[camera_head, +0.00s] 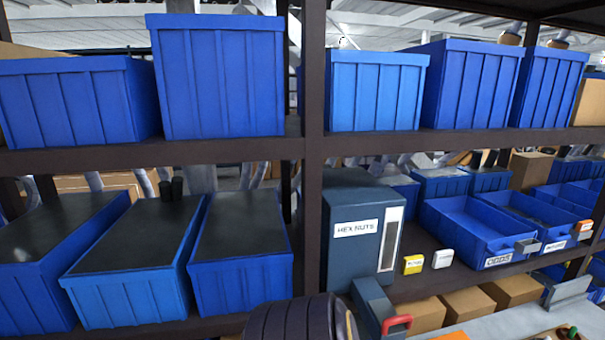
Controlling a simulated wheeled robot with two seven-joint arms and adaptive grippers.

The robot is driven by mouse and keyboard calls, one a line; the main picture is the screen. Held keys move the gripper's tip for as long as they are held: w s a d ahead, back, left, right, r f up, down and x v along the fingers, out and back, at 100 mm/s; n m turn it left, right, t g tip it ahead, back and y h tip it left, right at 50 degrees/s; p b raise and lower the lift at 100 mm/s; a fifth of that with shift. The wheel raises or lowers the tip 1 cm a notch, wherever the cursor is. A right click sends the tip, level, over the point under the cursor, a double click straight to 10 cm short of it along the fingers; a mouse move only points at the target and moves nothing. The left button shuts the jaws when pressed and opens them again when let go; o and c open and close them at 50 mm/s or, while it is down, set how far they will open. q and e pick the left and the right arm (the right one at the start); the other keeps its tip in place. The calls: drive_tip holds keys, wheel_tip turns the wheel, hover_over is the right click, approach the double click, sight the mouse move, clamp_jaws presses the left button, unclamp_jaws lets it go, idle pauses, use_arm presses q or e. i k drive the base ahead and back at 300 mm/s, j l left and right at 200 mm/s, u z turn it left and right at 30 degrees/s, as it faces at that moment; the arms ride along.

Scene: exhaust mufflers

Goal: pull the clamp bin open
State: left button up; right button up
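I cannot tell for certain which one is the clamp bin. An open blue bin (461,238) on the lower shelf at the right has a small front label (498,260), too small to read, and a grey handle (527,246). A second open blue bin (536,228) beside it also has a label and a grey handle. A slate-blue cabinet (345,262) labelled HEX NUTS stands to their left. Below it is a slate-blue block (369,297) with a red handle (397,326), cut off by the bottom edge. Neither gripper is clearly in view.
Several blue bins with dark tops (242,240) fill the lower left shelf. More blue bins (220,75) stand on the upper shelf. A dark upright post (312,120) divides the rack. A dark ribbed round object (298,320) blocks the bottom middle. Yellow (413,264) and white (443,258) boxes stand mid-shelf.

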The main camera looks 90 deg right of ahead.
sight(581, 203)
drive_tip(key=k+j+z, duration=0.1)
drive_tip(key=z, duration=0.15)
drive_tip(key=k+z, duration=0.15)
drive_tip(key=z, duration=0.35)
drive_tip(key=k+l+z, duration=0.1)
drive_tip(key=z, duration=0.45)
drive_tip(key=l+z, duration=0.2)
drive_tip(key=z, duration=0.3)
drive_tip(key=k+l+z, duration=0.1)
drive_tip(key=l+z, duration=0.15)
drive_tip(key=z, duration=0.3)
drive_tip(key=l+z, duration=0.2)
drive_tip(key=z, duration=0.3)
drive_tip(key=l+z, duration=0.2)
drive_tip(key=z, duration=0.35)
drive_tip(key=l+z, duration=0.2)
drive_tip(key=z, duration=0.3)
drive_tip(key=i+l+z, duration=0.15)
drive_tip(key=z, duration=0.4)
